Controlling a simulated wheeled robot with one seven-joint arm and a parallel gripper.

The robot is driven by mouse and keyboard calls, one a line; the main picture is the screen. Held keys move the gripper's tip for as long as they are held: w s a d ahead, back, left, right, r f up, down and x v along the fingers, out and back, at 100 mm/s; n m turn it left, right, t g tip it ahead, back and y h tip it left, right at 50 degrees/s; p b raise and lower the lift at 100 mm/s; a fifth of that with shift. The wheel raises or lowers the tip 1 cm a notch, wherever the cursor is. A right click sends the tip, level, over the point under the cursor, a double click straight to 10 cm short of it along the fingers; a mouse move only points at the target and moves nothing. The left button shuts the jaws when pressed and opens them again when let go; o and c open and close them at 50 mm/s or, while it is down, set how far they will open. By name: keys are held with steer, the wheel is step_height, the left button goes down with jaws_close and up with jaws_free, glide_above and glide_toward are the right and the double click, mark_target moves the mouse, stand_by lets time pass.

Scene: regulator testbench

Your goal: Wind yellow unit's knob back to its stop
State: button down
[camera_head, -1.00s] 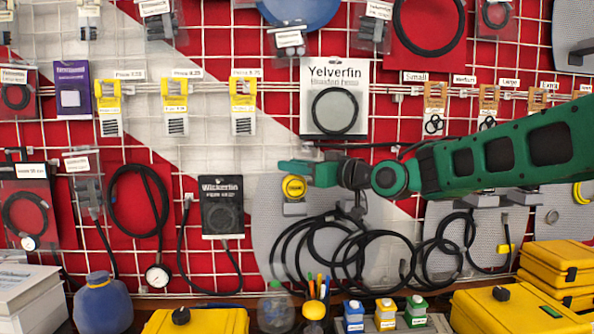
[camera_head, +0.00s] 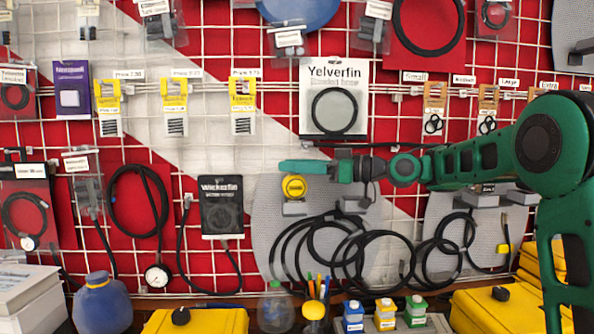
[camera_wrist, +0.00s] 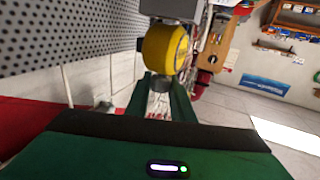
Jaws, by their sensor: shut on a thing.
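The yellow unit (camera_head: 293,187) is a round yellow body on a grey bracket against the perforated panel, at the middle of the head view. In the wrist view it is a yellow cylinder (camera_wrist: 165,48) under a grey block, just past my fingertips. My green gripper (camera_head: 300,167) lies sideways in front of the panel, at the unit's upper edge in the head view. In the wrist view its two fingers (camera_wrist: 163,84) are shut on the knob at the end of the yellow unit. The knob is mostly hidden between the fingers, so its turn angle cannot be seen.
Coiled black hoses (camera_head: 345,245) hang below the unit. A Yelverfin hose pack (camera_head: 334,98) hangs above. Blue, yellow and green small units (camera_head: 386,314) stand on the bench among yellow cases (camera_head: 497,308). Another grey bracket (camera_head: 352,205) is close to the right.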

stand_by(0.3)
steer(key=c, duration=1.5)
jaws_free()
steer(key=shift+v, duration=5.35)
